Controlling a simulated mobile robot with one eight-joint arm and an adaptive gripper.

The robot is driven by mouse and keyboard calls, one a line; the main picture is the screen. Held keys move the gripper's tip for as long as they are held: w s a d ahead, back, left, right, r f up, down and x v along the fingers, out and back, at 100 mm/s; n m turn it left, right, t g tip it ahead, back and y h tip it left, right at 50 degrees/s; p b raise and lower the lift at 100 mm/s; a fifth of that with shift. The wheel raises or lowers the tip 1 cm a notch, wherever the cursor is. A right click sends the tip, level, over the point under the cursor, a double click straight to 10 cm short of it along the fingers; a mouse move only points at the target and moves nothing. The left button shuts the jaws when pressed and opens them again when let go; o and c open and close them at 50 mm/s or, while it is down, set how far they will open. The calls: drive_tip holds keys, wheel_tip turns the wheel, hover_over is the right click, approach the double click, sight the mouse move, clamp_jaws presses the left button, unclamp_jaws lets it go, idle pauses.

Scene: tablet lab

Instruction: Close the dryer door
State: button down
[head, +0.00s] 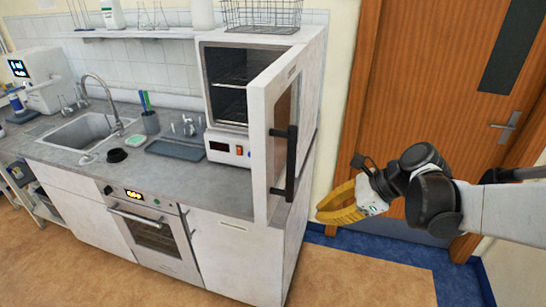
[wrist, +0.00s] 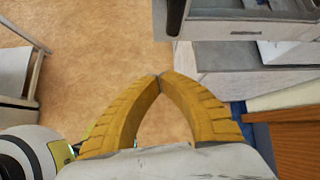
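The white dryer (head: 308,85) stands on the right end of the counter, with dark racks inside its open chamber (head: 228,75). Its door (head: 261,150) is wide open, hinged at the right and swung out past the counter front. The door has a window and a black upright handle (head: 291,163). My gripper (head: 320,214) is to the right of the door, apart from the handle in the head view. In the wrist view its yellow fingers (wrist: 160,76) meet at the tips with nothing between them. A dark bar at the top of the wrist view (wrist: 176,16) looks like the handle.
The counter (head: 190,178) holds a sink (head: 88,131), a grey tray (head: 175,150) and small glassware. A built-in oven (head: 152,232) is below. A wooden door (head: 425,70) and blue floor strip (head: 375,255) are at right. The floor in front (head: 120,275) is clear.

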drive_tip(key=w+r+m, duration=0.1)
drive_tip(key=m, duration=0.1)
drive_tip(key=b, duration=0.2)
approach(269, 219)
drive_tip(key=shift+y, duration=0.4)
drive_tip(key=x, duration=0.4)
drive_tip(key=f+x, duration=0.1)
drive_tip(key=x, duration=0.1)
drive_tip(key=shift+d, duration=0.35)
drive_tip(key=shift+w+a, duration=0.1)
drive_tip(key=shift+a, duration=0.2)
